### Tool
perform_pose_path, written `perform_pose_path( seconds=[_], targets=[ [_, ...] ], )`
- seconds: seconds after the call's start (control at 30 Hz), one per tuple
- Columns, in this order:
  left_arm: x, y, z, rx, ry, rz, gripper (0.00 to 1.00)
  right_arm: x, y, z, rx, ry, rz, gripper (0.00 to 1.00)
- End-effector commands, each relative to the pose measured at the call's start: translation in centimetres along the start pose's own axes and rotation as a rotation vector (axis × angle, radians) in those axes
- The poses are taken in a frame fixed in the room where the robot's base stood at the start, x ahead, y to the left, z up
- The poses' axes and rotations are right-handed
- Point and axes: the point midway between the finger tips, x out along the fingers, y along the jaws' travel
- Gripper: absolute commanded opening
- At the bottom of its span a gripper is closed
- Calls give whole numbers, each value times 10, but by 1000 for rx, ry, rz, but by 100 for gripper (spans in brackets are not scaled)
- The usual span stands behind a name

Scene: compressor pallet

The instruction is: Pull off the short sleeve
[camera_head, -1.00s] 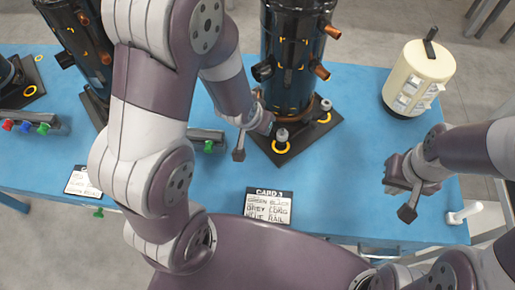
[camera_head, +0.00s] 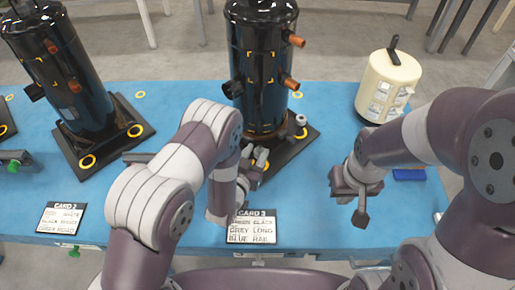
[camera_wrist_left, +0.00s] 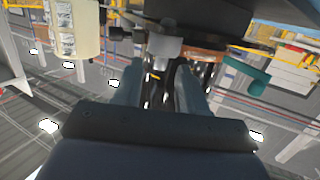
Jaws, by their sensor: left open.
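A black compressor (camera_head: 262,70) with copper stubs stands on a dark base plate (camera_head: 300,140) at the middle of the table. A short grey sleeve (camera_head: 301,120) stands at the plate's right corner. My left gripper (camera_head: 259,158) is at the plate's front corner and hides most of that corner. In the left wrist view its fingers (camera_wrist_left: 160,85) are spread, with a grey cylindrical piece (camera_wrist_left: 164,48) ahead between them; I cannot tell whether they touch it. My right gripper (camera_head: 352,196) hangs over the table to the right, apart from the compressor; its fingers are unclear.
A cream canister (camera_head: 388,85) with a black handle stands at the back right, and a blue piece (camera_head: 409,174) lies in front of it. Another black compressor (camera_head: 62,75) stands at the left. Cards (camera_head: 252,227) lie along the blue table's front edge.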

Motion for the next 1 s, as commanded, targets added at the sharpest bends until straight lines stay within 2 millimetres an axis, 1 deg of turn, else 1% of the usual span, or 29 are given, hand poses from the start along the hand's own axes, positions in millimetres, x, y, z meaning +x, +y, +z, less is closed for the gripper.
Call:
perform_pose_path(
  seconds=[0.03, 0.1, 0.2, 0.3, 0.5, 0.53, 0.57, 0.6, 0.63, 0.67, 0.77, 0.8, 0.83, 0.87, 1.0],
  targets=[
    [9, 0, -1, 0, 2, 0, 42, -1, 0, 0, 0, 0, 0, 0],
    [19, 0, 0, 0, 0, 0, 42, -1, 0, 0, 0, 0, 0, 0],
    [29, 0, 0, 0, 0, 0, 42, -1, 0, 0, 0, 0, 0, 0],
    [32, 0, 0, 0, -1, 0, 42, -1, 0, 0, 0, 0, 0, 0],
    [33, 0, 0, 0, -1, 0, 42, -1, 0, 0, 0, 0, 0, 0],
    [33, 0, 0, 0, -1, 0, 35, -1, 0, 0, 0, 0, 0, 0],
    [33, 0, 0, 0, -1, 0, 25, -1, 0, 0, 0, 0, 0, 0],
    [33, 0, 0, 0, -1, 0, 12, -1, 0, 0, 0, 0, 0, 0],
    [33, 0, 0, 0, -1, 0, 2, -1, 0, 0, 0, 0, 0, 0],
    [33, 0, 0, 0, -1, 0, 0, -1, 0, 0, 0, 0, 0, 0],
    [33, 0, 0, 0, -1, 0, 0, -1, 0, 0, 0, 0, 0, 0],
    [33, 0, 0, 0, -1, 0, 15, -1, 0, 0, 0, 0, 0, 0],
    [33, 0, 0, 0, -1, 0, 6, -1, 0, 0, 0, 0, 0, 0],
    [33, 0, 0, 0, -1, 0, 0, -1, 0, 0, 0, 0, 0, 0],
    [32, 0, 0, 0, -1, 0, 0, -1, 0, 0, 0, 0, 0, 0]
  ],
)
